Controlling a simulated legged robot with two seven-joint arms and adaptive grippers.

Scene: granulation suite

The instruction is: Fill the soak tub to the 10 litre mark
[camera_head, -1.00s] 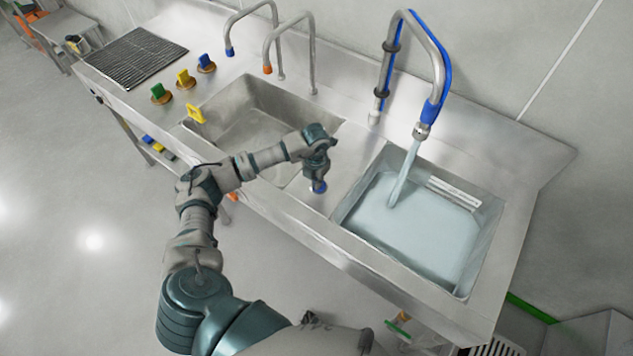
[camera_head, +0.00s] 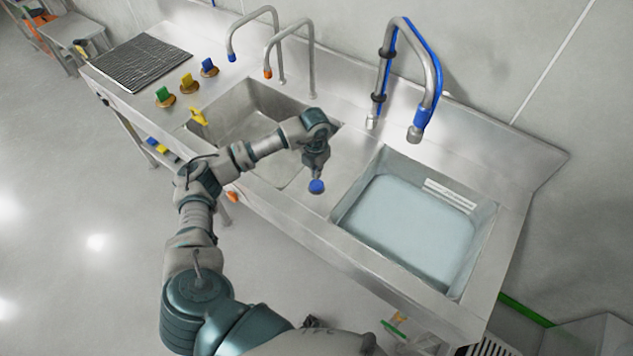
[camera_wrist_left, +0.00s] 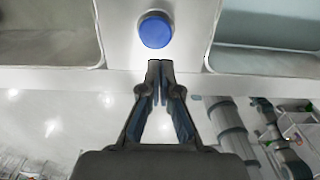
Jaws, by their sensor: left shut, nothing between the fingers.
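The soak tub (camera_head: 347,213) is the right-hand basin in the steel bench and holds pale blue water (camera_head: 410,230). A white marked scale plate (camera_head: 450,194) is on its back wall; its figures are too small to read. The blue-hosed faucet (camera_head: 415,132) hangs over the tub with no stream from its mouth. A round blue button (camera_head: 316,187) sits on the steel strip between the basins; it also shows in the left wrist view (camera_wrist_left: 155,30). My left gripper (camera_wrist_left: 160,66) is shut and empty, its fingertips just short of the button in that view. My right gripper is not in view.
An empty-looking basin (camera_head: 250,112) with a yellow piece (camera_head: 198,116) on its rim is at the left. Two thin faucets (camera_head: 270,45) stand behind it. Green, yellow and blue knobs (camera_head: 188,85) and a dark drain grid (camera_head: 137,60) lie farther left.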

